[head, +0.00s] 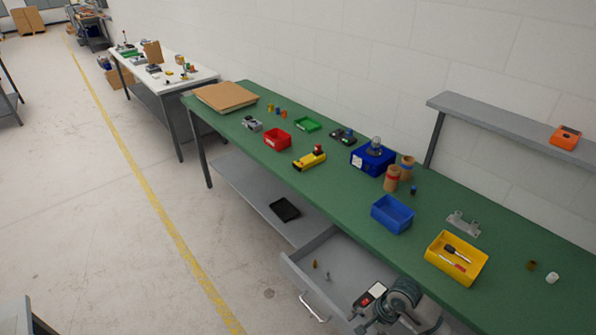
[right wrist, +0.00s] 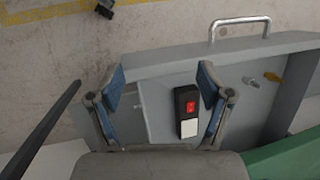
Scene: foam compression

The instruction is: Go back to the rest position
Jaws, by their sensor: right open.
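My right gripper (head: 384,312) is at the bottom of the head view, over the open grey drawer (head: 335,283) of the green workbench (head: 340,190). In the right wrist view my right gripper (right wrist: 163,80) is open, its two blue-padded fingers apart with nothing held between them. A black device with a red switch and a white label (right wrist: 187,112) lies in the drawer below, close to the right finger; it also shows in the head view (head: 371,294). I cannot tell the exact height of the gripper above it. My left gripper is not in view.
Two small parts (head: 321,269) lie in the drawer, whose handle (head: 314,307) faces the open floor. A blue bin (head: 392,213) and a yellow bin (head: 446,268) stand on the bench above. A grey wall shelf (head: 500,122) is at right.

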